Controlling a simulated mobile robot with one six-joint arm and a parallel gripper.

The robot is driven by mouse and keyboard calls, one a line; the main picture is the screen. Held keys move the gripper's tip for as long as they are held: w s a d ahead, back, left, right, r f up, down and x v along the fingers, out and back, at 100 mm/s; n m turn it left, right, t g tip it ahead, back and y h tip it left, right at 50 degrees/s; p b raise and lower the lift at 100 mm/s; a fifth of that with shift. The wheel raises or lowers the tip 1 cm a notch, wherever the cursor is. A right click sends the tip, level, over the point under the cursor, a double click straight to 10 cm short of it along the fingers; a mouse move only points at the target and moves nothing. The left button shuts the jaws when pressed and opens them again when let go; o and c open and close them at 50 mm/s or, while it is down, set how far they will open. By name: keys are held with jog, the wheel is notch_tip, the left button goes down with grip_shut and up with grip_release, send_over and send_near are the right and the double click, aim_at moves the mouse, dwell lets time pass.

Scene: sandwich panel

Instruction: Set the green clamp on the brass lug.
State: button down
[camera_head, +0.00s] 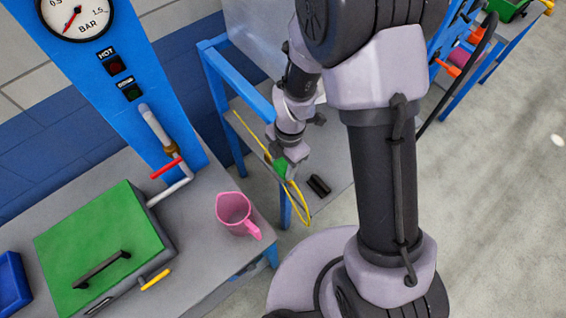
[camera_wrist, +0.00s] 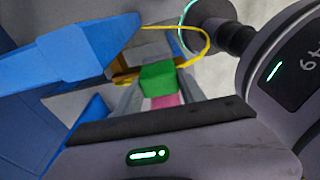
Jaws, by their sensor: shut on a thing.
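The green clamp (camera_head: 281,166) is held in my gripper (camera_head: 283,160) beside the blue frame in the head view. In the wrist view the green clamp (camera_wrist: 157,77) sits between the fingers of my gripper (camera_wrist: 157,84), which is shut on it. A yellow cable (camera_head: 298,202) hangs from near the clamp and loops in the wrist view. A brass-coloured piece (camera_wrist: 124,77), apparently the brass lug, shows just left of the clamp, by the end of the blue frame. I cannot tell whether clamp and brass touch. The lug is not clear in the head view.
The blue frame (camera_head: 214,70) stands close to my gripper, with a grey panel behind it. A pink jug (camera_head: 235,211) stands on the grey bench at left, near a red-handled tap (camera_head: 166,167) and a green-lidded box (camera_head: 100,245). A black object (camera_head: 319,186) lies right of the gripper.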

jog(key=shift+f, duration=0.1)
jog(key=c, duration=0.6)
grip_release()
notch_tip(320, 180, up, 17)
jog(key=w+d+p, duration=0.1)
jog(key=d+p, duration=0.1)
jog(key=p, duration=0.1)
jog(key=s+d+f+m+t+b, duration=0.1)
jog(key=s+f+m+t+b, duration=0.1)
jog(key=s+m+b, duration=0.2)
jog(key=s+d+f+m+t+b, duration=0.2)
jog(key=s+m+b, duration=0.2)
jog(key=m+b, duration=0.6)
jog(key=s+d+f+m+t+b, duration=0.1)
jog(key=s+m+b, duration=0.3)
jog(key=m+b, duration=0.4)
jog(key=shift+s+d+f+m+t+y, duration=0.15)
jog(key=shift+f+m+t, duration=0.1)
jog(key=shift+m, duration=0.95)
jog(key=shift+w+d+f+m+t+y, duration=0.1)
jog(key=shift+f+m+t, duration=0.15)
jog(key=shift+m, duration=0.95)
jog(key=shift+s+d+f+m+t+y, duration=0.1)
jog(key=shift+d+f+m+t+y, duration=0.15)
jog(key=shift+m, duration=0.95)
jog(key=shift+a, duration=0.1)
